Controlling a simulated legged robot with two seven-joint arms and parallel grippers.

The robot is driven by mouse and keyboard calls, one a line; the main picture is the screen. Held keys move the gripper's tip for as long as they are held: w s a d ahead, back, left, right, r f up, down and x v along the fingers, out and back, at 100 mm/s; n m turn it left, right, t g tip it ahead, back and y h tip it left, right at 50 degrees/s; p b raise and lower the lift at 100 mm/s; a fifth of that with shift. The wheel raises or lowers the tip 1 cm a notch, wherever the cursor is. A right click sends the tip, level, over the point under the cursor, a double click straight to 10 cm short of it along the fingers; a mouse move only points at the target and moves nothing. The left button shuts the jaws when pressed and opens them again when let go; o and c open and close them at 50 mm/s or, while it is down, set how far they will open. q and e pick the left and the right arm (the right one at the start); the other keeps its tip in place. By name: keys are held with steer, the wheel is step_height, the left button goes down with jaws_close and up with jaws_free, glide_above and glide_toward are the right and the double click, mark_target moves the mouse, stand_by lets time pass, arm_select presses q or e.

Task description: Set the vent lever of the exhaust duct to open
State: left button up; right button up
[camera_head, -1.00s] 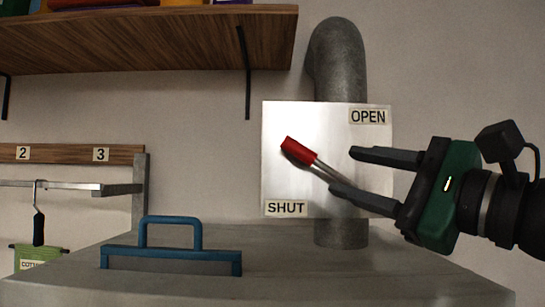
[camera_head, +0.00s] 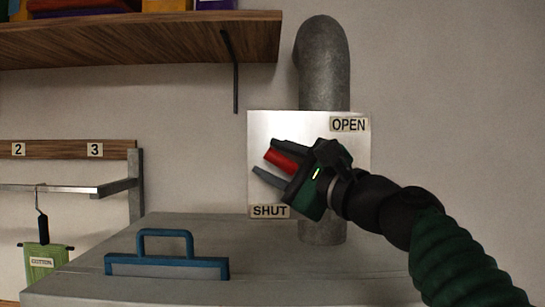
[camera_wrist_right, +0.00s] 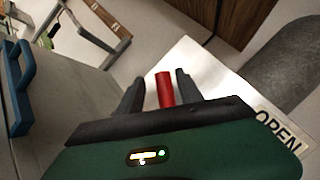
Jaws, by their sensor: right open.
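The vent lever's red grip (camera_head: 282,160) shows in the head view at the middle left of a pale metal plate (camera_head: 262,128). The plate has an OPEN label (camera_head: 350,124) at upper right and a SHUT label (camera_head: 269,211) at lower left. It is in front of the grey exhaust duct (camera_head: 324,75). My right gripper (camera_head: 264,158) is open, with a finger on each side of the red grip. In the right wrist view the red grip (camera_wrist_right: 165,88) stands between the two fingers, with gaps visible. The lever's shaft is hidden behind my gripper. My left gripper is not in view.
A grey box-like surface (camera_head: 290,262) with a blue handle (camera_head: 165,240) lies below the plate. A wooden shelf (camera_head: 130,38) with coloured things is at upper left. A rail (camera_head: 70,190) with a hanging green tagged item (camera_head: 42,258) is at left.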

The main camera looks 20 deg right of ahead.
steer(key=shift+s+d, duration=0.1)
steer(key=shift+d, duration=0.35)
steer(key=shift+c, duration=1)
steer(key=shift+d+f, duration=0.1)
steer(key=shift+d, duration=0.3)
steer(key=shift+c, duration=1.1)
steer(key=shift+w+d+f, duration=0.15)
steer(key=shift+w+d, duration=0.15)
steer(key=shift+d, duration=0.1)
steer(key=c, duration=0.5)
steer(key=shift+a, duration=0.35)
jaws_close()
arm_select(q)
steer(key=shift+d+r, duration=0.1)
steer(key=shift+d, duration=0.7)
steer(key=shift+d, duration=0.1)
arm_select(e)
steer(key=shift+s+d+r, duration=0.1)
steer(key=shift+r, duration=0.1)
